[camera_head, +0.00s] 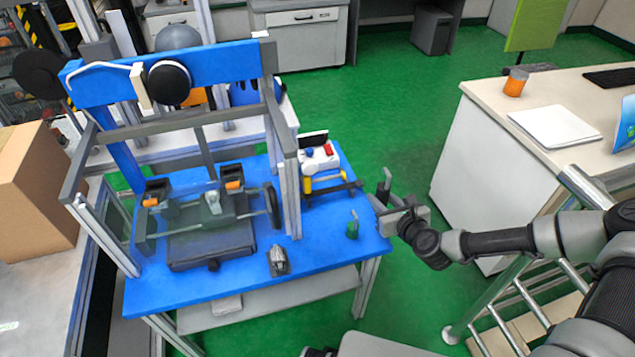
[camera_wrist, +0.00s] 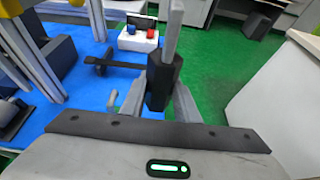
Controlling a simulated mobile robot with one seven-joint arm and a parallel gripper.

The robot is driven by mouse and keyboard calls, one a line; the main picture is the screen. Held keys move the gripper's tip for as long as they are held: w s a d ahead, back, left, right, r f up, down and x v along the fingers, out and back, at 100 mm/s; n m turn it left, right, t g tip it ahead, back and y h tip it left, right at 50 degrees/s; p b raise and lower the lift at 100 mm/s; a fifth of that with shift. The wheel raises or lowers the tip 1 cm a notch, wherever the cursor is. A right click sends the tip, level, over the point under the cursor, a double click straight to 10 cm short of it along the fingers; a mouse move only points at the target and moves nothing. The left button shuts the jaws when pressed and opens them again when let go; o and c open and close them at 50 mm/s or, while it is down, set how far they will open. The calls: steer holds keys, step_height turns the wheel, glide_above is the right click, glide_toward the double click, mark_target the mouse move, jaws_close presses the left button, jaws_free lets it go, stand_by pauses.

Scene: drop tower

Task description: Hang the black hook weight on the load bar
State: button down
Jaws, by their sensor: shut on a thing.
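My gripper (camera_head: 397,208) is at the right edge of the blue table, shut on the black hook weight. In the wrist view, the weight's black faceted body (camera_wrist: 161,84) is between the fingers (camera_wrist: 158,103), with a grey stem rising from it. A dark horizontal bar (camera_head: 335,190) juts right from beside the tower, left of my gripper and apart from the weight. It also shows in the wrist view (camera_wrist: 118,64). I cannot tell for sure that this is the load bar.
A green hook weight (camera_head: 352,228) and a grey weight (camera_head: 278,262) stand on the blue table (camera_head: 320,258). A white control box (camera_head: 318,157) with red and blue buttons is behind the bar. The tower frame (camera_head: 287,185) rises left. A pale desk (camera_head: 480,125) is at right.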

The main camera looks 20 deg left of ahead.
steer(key=shift+r, duration=0.15)
stand_by(0.3)
steer(key=s+d+r+m+t+h, duration=0.1)
steer(key=s+d+r+m+h, duration=0.15)
steer(key=d+r, duration=0.45)
steer(key=s+d+r+m+t+h, duration=0.1)
steer(key=d+r+m+h, duration=0.25)
steer(key=d+r, duration=0.3)
steer(key=s+a+f+n+g+y+p, duration=0.1)
steer(key=s+a+f+n+y, duration=0.2)
steer(key=s+a+f, duration=0.5)
steer(key=s+a+f+n+g+y, duration=0.1)
steer(key=s+a+f+n+y, duration=0.25)
steer(key=s+a, duration=0.45)
steer(key=w+a+f, duration=0.1)
steer(key=w+a, duration=0.9)
steer(key=w, duration=0.5)
steer(key=shift+a+f+p, duration=0.25)
steer(key=shift+a+p, duration=0.05)
steer(key=shift+a, duration=0.05)
steer(key=shift+m, duration=0.25)
stand_by(0.4)
